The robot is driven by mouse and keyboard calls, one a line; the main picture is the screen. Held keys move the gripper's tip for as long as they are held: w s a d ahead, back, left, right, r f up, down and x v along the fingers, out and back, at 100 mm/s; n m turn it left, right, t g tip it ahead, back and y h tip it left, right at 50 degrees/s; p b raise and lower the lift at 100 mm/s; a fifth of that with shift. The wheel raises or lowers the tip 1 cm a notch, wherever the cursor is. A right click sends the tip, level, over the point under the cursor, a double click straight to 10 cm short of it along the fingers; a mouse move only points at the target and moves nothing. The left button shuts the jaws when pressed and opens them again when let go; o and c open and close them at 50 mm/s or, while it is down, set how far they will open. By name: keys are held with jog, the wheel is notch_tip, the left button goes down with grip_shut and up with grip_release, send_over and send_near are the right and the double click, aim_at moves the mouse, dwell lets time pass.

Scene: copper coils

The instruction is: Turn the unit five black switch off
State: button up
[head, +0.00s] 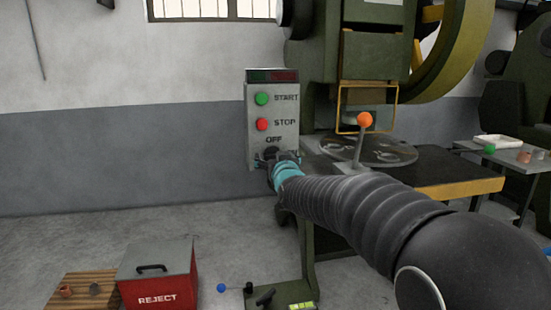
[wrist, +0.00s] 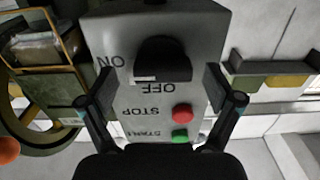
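A grey control box (head: 288,150) stands at the side of the green press. The black switch (wrist: 163,57), a round knob, shows on the box in the wrist view, which sees the panel upside down. OFF is printed just below the knob and ON to its left. A pale mark is at the knob's lower left edge; I cannot tell its exact setting. My gripper (wrist: 160,82) is open, with one finger on each side of the knob, apart from it. In the head view my gripper (head: 271,157) covers most of the switch. No unit number is readable.
A green START button (head: 262,99) and red STOP button (head: 262,124) sit above the switch. An orange-knobbed lever (head: 365,120) stands at right by the press table. A red REJECT bin (head: 158,279) and wooden pallet (head: 75,291) are on the floor.

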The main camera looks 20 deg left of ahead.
jog(key=c, duration=1.1)
jog(key=shift+o, duration=0.2)
jog(key=shift+n, duration=0.4)
jog(key=n+b, duration=0.1)
jog(key=n, duration=0.2)
jog(key=shift+s+a+n, duration=0.1)
jog(key=shift+n, duration=0.3)
jog(key=n, duration=0.4)
jog(key=shift+r+n, duration=0.1)
jog(key=shift+n, duration=0.2)
jog(key=n+p, duration=0.1)
jog(key=n, duration=0.3)
jog(key=shift+a, duration=0.1)
jog(key=n, duration=0.4)
jog(key=shift+s+p, duration=0.1)
jog(key=shift+p, duration=0.2)
jog(key=shift+n, duration=0.5)
